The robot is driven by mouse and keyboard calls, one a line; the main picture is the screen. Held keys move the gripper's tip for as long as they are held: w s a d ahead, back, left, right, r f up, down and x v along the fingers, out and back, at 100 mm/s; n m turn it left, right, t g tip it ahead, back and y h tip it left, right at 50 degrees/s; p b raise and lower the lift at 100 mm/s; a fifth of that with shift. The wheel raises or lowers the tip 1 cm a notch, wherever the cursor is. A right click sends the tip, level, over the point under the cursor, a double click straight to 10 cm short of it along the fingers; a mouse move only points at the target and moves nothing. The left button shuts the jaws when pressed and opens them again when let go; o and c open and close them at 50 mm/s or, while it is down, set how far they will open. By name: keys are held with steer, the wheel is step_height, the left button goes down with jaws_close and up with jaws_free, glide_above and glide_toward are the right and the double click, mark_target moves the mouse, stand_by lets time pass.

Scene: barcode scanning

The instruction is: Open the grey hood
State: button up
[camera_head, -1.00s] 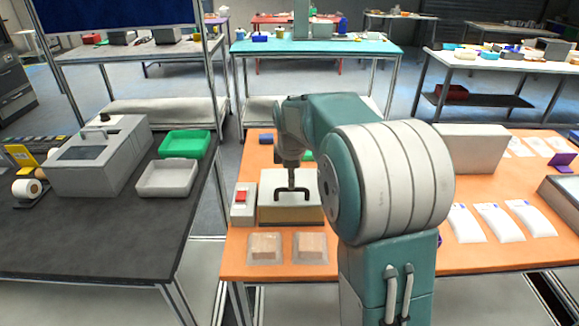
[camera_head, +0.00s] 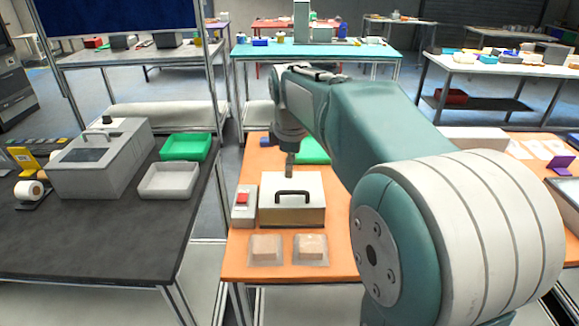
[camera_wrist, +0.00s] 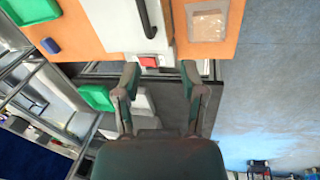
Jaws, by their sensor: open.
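The grey hood (camera_head: 312,187) is the pale lid of a low box on the orange table, with a black bar handle (camera_head: 292,196) on it. The hood lies down flat on its tan base (camera_head: 300,216). In the wrist view the hood (camera_wrist: 112,24) and the handle (camera_wrist: 147,18) show at the top. My gripper (camera_head: 289,168) appears just above the back edge of the hood in the head view, apart from the handle. Its two fingers stand spread in the wrist view (camera_wrist: 160,82), with nothing between them.
A red button on a pale housing (camera_head: 242,199) stands left of the hood. Two wrapped blocks (camera_head: 265,249) lie in front. A green item (camera_head: 314,150) lies behind. A black table (camera_head: 80,235) on the left holds a grey machine (camera_head: 103,160) and trays.

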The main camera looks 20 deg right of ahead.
steer(key=shift+s+a+r+m, duration=0.15)
steer(key=shift+s+a+m, duration=0.15)
steer(key=shift+s, duration=0.25)
steer(key=shift+s+a+r+m, duration=0.1)
steer(key=shift+s+a+m, duration=0.2)
steer(key=shift+s, duration=0.25)
